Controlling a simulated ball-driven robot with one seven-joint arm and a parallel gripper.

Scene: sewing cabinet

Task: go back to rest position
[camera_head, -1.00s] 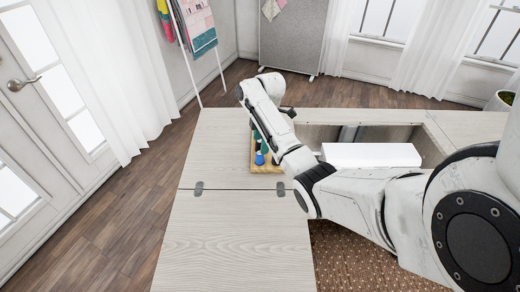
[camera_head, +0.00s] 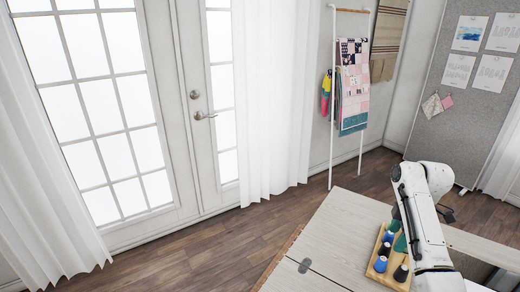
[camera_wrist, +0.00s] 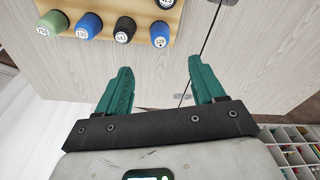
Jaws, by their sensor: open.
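My gripper (camera_wrist: 160,68) is open and empty in the wrist view, its two green fingers spread over the pale wooden cabinet top (camera_wrist: 240,72). Numbered thread spools, such as a black one (camera_wrist: 124,30) and a blue one (camera_wrist: 89,25), stand on a wooden tray (camera_wrist: 178,17) beyond the fingertips, apart from them. In the head view my arm reaches over the cabinet top (camera_head: 330,235) at the lower right, beside the tray (camera_head: 371,272) and a blue spool (camera_head: 380,264).
A white compartment organizer (camera_wrist: 298,142) with small coloured items shows at the wrist view's lower right. White glazed doors (camera_head: 200,120), curtains (camera_head: 270,110), a rack with quilts (camera_head: 353,85) and a grey pinboard (camera_head: 455,120) surround the cabinet. Wooden floor (camera_head: 220,245) is clear at its left.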

